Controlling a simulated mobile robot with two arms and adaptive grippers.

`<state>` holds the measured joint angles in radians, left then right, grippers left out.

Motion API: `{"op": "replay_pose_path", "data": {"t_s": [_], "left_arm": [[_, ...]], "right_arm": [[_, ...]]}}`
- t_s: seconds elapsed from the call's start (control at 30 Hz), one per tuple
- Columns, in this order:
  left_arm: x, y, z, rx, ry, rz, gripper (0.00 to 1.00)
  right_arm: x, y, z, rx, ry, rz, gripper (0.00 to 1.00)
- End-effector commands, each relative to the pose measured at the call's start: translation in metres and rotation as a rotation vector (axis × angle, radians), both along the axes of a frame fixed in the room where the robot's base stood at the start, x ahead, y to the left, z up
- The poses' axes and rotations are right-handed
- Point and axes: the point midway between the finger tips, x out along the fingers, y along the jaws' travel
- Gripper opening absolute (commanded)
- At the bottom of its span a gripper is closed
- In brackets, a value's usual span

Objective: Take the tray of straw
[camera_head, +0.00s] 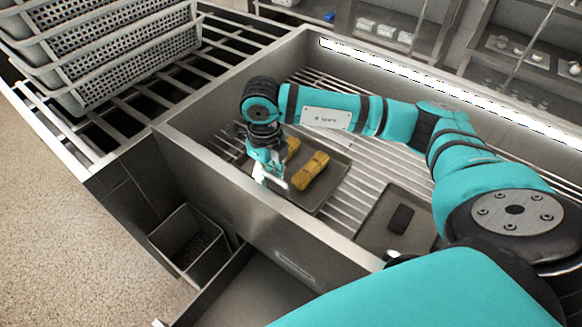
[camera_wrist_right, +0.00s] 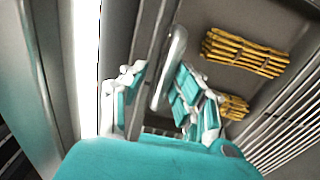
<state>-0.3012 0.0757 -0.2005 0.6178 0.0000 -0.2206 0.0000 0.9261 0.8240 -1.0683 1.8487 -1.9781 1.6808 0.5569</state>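The tray of straw (camera_head: 331,181) lies on the slatted floor of the metal basin, near its front wall. It holds two yellow-brown straw bundles (camera_head: 310,171), which also show in the right wrist view (camera_wrist_right: 245,52). My right gripper (camera_head: 272,178) points down at the tray's left edge, beside the bundles. In the right wrist view its two fingers (camera_wrist_right: 160,105) stand apart, with a pale rounded edge (camera_wrist_right: 174,62) showing between them. Whether either finger touches the tray I cannot tell. My left gripper is not in view.
A second tray (camera_head: 378,222) with a dark block lies to the right in the basin. Stacked perforated baskets (camera_head: 125,60) stand on a rack at upper left. The basin's front wall (camera_head: 225,180) rises close to my right gripper. A small open bin (camera_head: 190,245) is below.

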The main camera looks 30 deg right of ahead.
Motion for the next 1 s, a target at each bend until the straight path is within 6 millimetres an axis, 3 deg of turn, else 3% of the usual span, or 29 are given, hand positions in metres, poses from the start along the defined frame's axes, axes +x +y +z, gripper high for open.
{"op": "replay_pose_path", "data": {"t_s": [0.33, 0.67, 0.9, 1.0], "left_arm": [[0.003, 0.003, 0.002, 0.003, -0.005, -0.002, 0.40], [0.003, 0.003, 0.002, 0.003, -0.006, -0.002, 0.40], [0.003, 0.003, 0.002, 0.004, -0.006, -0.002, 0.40], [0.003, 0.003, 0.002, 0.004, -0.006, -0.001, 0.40]], "right_arm": [[-0.001, 0.000, -0.049, 0.000, 0.003, 0.000, 0.30], [0.000, 0.000, -0.057, 0.001, 0.001, 0.001, 0.30], [0.000, 0.000, -0.056, 0.001, 0.001, 0.000, 0.00], [0.000, 0.000, -0.056, 0.000, 0.001, 0.000, 0.00]]}}
